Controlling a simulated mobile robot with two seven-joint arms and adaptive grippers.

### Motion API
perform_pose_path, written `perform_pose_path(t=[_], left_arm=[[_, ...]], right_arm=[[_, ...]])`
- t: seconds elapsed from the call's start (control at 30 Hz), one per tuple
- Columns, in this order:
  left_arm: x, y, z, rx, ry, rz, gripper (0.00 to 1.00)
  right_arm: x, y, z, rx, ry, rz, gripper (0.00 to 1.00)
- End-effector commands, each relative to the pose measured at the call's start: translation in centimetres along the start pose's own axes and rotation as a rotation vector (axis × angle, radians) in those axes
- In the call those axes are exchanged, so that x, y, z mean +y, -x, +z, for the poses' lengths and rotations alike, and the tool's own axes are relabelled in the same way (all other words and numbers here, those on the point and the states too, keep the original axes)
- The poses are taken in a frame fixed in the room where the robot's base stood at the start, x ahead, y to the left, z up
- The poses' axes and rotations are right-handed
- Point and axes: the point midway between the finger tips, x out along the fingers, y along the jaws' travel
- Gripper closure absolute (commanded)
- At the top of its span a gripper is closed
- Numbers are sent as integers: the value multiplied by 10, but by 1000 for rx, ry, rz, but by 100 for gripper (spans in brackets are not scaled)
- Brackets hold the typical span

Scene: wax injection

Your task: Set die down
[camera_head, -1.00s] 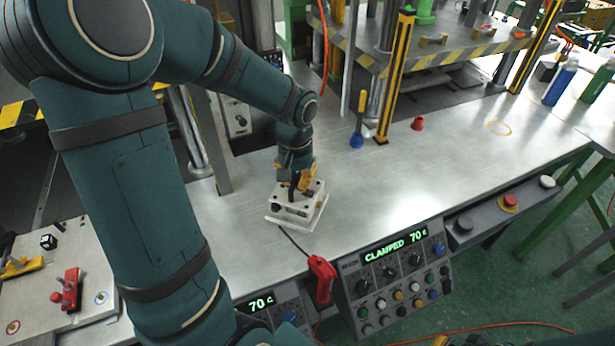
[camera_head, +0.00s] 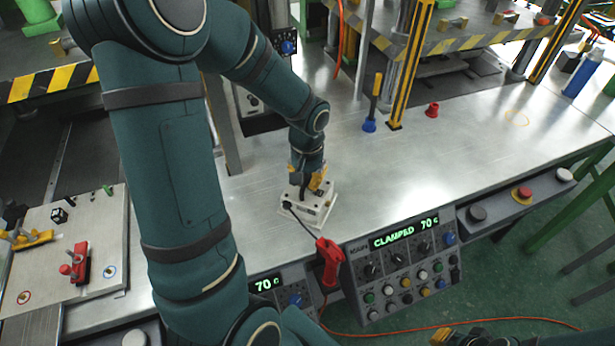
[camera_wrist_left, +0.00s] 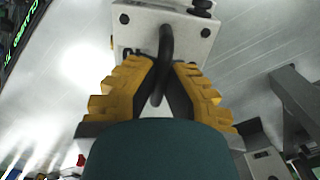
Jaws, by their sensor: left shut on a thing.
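The die (camera_head: 309,210), a pale cream block with dark fittings, is at the front part of the steel bench (camera_head: 400,165), near its front edge. My left gripper (camera_head: 308,183) is above it and shut on its black handle. In the left wrist view, the yellow-and-black fingers (camera_wrist_left: 163,88) close around the black handle loop, with the pale die body (camera_wrist_left: 185,35) beyond. Whether the die's underside touches the bench I cannot tell. Part of my right gripper (camera_head: 445,337) shows at the bottom edge; its fingers are mostly cut off.
A red-handled tool (camera_head: 329,262) hangs at the front edge beside a control panel (camera_head: 400,270) reading "CLAMPED 70 C". A blue cup-like piece (camera_head: 369,125) and a red one (camera_head: 432,110) stand behind. A side plate (camera_head: 60,265) holds small parts. The bench's right middle is clear.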

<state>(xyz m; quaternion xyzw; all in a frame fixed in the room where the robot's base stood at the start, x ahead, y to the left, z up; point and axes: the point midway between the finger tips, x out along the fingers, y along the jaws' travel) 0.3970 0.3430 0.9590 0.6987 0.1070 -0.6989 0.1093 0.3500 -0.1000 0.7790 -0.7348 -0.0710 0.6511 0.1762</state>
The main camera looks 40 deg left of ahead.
Motion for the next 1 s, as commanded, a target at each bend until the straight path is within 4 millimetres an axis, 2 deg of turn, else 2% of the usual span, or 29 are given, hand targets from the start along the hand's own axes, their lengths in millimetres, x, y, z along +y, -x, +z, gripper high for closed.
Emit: perform_pose_path(t=[0.07,0.17,0.2,0.47,0.6,0.77,1.0], left_arm=[[0,-2,-1,3,0,0,100],[0,-2,0,0,0,0,67],[0,-2,0,0,0,0,66],[0,-2,0,0,0,0,66],[0,5,0,2,0,0,66],[0,32,-1,6,0,0,66],[0,82,-1,5,0,1,66]], right_arm=[[1,-2,1,-2,0,0,100],[1,-2,1,-2,1,0,100],[1,-2,1,-2,0,0,100],[1,-2,1,-2,0,0,100],[-1,2,-1,1,0,0,100],[-3,8,-3,6,-2,1,100],[-6,17,-8,16,-5,2,100]])
